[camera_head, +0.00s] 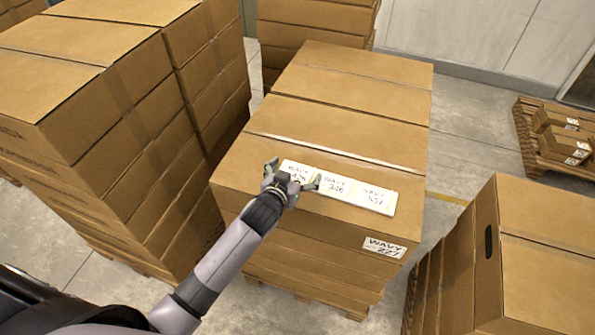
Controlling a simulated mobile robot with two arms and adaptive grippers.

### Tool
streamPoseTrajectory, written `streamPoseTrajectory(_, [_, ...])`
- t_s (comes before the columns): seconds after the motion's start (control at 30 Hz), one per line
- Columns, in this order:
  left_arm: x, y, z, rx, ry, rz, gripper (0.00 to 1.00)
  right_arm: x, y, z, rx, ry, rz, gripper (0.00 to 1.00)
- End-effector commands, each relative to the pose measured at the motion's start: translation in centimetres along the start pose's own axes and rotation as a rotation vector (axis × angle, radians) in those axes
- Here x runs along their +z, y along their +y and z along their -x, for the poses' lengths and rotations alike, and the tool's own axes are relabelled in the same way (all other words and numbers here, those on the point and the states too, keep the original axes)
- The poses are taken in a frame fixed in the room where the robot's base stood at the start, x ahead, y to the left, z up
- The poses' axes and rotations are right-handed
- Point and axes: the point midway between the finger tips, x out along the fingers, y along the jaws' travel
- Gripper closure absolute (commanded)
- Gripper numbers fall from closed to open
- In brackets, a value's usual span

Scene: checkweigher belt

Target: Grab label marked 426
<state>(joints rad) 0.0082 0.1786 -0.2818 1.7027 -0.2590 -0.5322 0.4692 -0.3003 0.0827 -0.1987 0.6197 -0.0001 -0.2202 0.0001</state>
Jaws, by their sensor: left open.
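Three white labels with handwritten text lie side by side on top of the middle carton stack. The left label (297,168) reads WAVY and a number that looks like 426, partly covered by my gripper. The middle label (335,187) seems to read WAVY 346. The right label (374,197) seems to read WAVY 537. My left gripper (295,173) is open, its two fingers spread over the left label's lower part. I cannot tell whether the fingers touch it. My right gripper is not in view.
The labels lie on a carton (250,165) near the front of the middle stack. Its front bears a label reading WAVY 722 (384,247). Tall carton stacks (85,90) stand left, and another stack (545,270) stands front right. A pallet with small boxes (528,150) is far right.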

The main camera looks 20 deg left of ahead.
Motion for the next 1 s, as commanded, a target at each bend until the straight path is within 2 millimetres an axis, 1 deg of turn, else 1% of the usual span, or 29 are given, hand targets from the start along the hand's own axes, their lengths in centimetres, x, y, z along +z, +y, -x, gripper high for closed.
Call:
streamPoseTrajectory(0.27, [0.04, 0.08, -0.18, 0.002, 0.000, 0.001, 0.08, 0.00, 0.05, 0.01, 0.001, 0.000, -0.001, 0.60])
streamPoseTrajectory(0.77, [0.26, 0.11, -0.17, 0.002, -0.005, 0.002, 0.41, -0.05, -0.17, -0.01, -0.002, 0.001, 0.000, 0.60])
streamPoseTrajectory(1.0, [0.40, 0.15, -0.16, 0.002, -0.008, 0.003, 0.42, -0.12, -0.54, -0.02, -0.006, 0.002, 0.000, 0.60])
